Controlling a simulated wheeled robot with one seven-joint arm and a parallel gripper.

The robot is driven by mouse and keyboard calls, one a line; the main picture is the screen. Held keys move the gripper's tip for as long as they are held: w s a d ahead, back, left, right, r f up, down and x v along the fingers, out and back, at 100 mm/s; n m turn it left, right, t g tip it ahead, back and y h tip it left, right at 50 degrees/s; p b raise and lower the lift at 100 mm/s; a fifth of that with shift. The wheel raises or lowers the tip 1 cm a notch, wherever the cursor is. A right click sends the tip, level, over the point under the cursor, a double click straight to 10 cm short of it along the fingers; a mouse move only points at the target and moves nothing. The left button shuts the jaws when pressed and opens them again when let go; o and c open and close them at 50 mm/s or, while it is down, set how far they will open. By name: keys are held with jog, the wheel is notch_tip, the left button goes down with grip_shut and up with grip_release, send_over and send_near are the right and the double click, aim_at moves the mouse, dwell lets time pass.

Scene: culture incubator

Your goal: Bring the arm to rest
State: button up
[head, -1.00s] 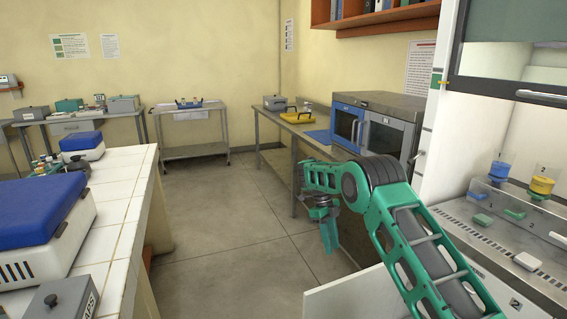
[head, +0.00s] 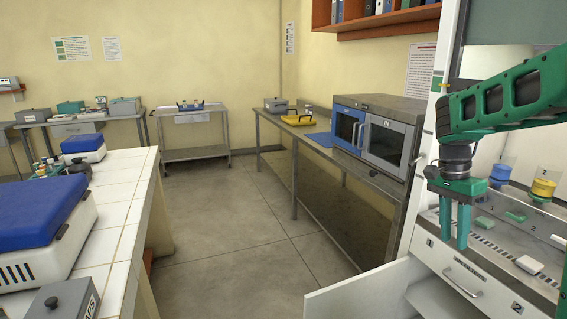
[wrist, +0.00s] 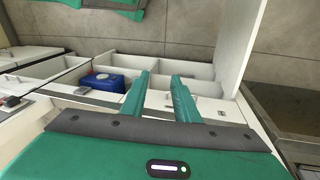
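My gripper (head: 455,240) is at the right in the head view, its two green fingers pointing down in front of the white cabinet under the fume hood. In the wrist view the fingers (wrist: 161,76) stand apart with nothing between them, so it is open and empty. Below them the wrist view shows a white open drawer (wrist: 195,70) with compartments. My green arm is raised and bent at the right edge of the head view.
A blue container (wrist: 103,82) sits in the drawer. Incubators (head: 385,130) stand on the bench. The floor (head: 225,215) is clear.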

jog(key=s+f+n+t+y, duration=0.1)
jog(key=s+n, duration=0.7)
jog(key=s, duration=2)
notch_tip(320, 180, down, 3)
jog(key=shift+a+r+n+t+y, duration=0.1)
jog(key=shift+a+n+t+y, duration=0.2)
jog(key=shift+t+y, duration=0.15)
